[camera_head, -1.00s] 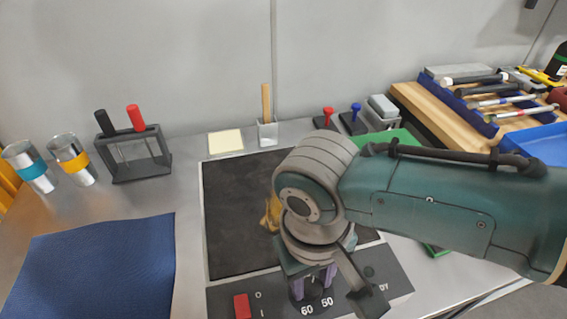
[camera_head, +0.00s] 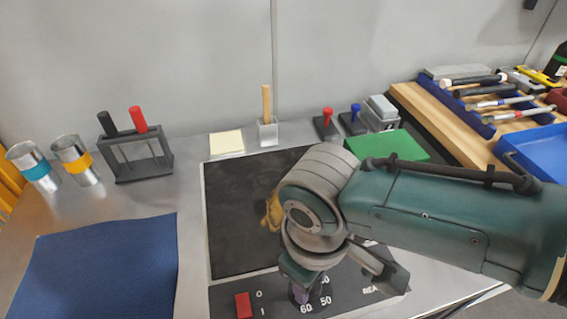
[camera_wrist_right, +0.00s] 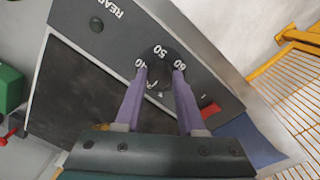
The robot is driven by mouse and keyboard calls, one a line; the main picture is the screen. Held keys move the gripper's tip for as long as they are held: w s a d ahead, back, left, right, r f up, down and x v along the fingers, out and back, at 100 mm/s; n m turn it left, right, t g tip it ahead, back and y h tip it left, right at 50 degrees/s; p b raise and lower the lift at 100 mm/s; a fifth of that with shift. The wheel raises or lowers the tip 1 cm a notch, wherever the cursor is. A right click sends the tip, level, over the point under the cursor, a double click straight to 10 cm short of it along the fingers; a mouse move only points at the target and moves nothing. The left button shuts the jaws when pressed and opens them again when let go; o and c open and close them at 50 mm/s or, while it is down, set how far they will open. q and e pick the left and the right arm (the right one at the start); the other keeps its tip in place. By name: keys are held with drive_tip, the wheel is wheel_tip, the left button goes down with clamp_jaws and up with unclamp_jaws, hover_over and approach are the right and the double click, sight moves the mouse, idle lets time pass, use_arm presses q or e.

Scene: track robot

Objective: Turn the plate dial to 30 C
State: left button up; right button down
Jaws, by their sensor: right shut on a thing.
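The heating plate has a dark top (camera_head: 235,220) and a grey front panel (camera_head: 235,288) with printed numbers and a red switch (camera_head: 243,305). The numbers 40, 50 and 60 show around the dial. Its pointer cannot be made out clearly. In the head view my gripper and wrist hide most of the dial. My left gripper is in neither view.
A blue mat (camera_head: 100,270) lies left of the plate. Behind it are two banded cups (camera_head: 75,158) and a rack (camera_head: 137,155). A green block (camera_head: 388,145) and a tool board (camera_head: 440,115) are at the right. A yellowish object (camera_head: 272,212) shows beside my wrist.

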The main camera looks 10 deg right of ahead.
drive_tip(key=c, duration=0.5)
unclamp_jaws()
drive_tip(key=r+p, duration=0.2)
drive_tip(key=r, duration=0.3)
drive_tip(key=r+p, duration=0.2)
drive_tip(key=r, duration=0.3)
drive_tip(key=shift+s+a, duration=0.15)
drive_tip(key=shift+a, duration=0.05)
